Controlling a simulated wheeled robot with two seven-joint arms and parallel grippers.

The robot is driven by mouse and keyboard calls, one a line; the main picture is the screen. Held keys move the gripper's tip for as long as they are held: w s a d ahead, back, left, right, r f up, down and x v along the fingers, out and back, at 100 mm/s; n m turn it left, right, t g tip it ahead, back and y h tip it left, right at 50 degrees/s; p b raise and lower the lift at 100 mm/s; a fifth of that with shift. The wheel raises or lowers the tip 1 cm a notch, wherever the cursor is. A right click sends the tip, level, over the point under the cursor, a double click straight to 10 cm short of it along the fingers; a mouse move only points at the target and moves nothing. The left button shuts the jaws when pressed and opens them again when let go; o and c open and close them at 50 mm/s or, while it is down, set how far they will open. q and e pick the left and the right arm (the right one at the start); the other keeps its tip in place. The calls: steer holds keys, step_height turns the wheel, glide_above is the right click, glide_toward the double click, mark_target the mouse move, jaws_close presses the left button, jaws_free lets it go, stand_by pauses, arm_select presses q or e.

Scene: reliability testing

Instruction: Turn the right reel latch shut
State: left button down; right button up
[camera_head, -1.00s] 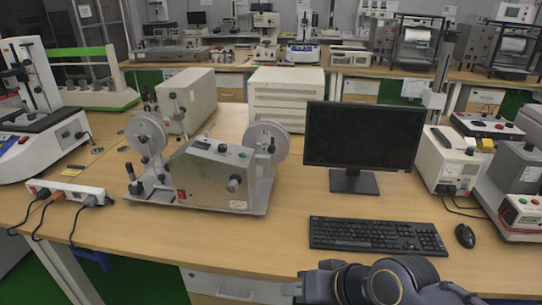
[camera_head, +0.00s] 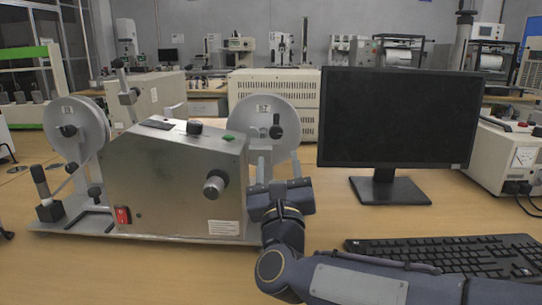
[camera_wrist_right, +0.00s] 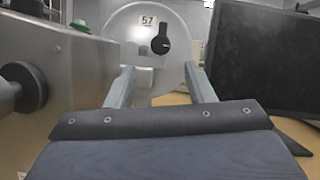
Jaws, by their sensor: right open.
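The right reel (camera_head: 247,112) is a pale disc on the right side of the metal tester (camera_head: 165,180). Its black latch (camera_head: 276,131) sits on the disc's face. In the right wrist view the latch (camera_wrist_right: 161,41) stands roughly upright, its round end low, beside a "57" label on the reel (camera_wrist_right: 128,28). My right gripper (camera_head: 276,162) is open and empty, just below and in front of the latch. In the wrist view its two fingers (camera_wrist_right: 159,72) point at the reel, one on each side of the latch, apparently short of it. My left gripper is not in view.
The tester's grey knob (camera_head: 214,185) and green button (camera_head: 229,138) lie left of my right gripper. The monitor (camera_head: 396,120) stands close on the right, with the keyboard (camera_head: 450,253) in front. The left reel (camera_head: 78,132) is at the tester's far side.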

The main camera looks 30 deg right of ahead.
mark_target(276, 136)
steer(key=x, duration=0.7)
steer(key=shift+w+d+r, duration=0.15)
steer(key=c, duration=1)
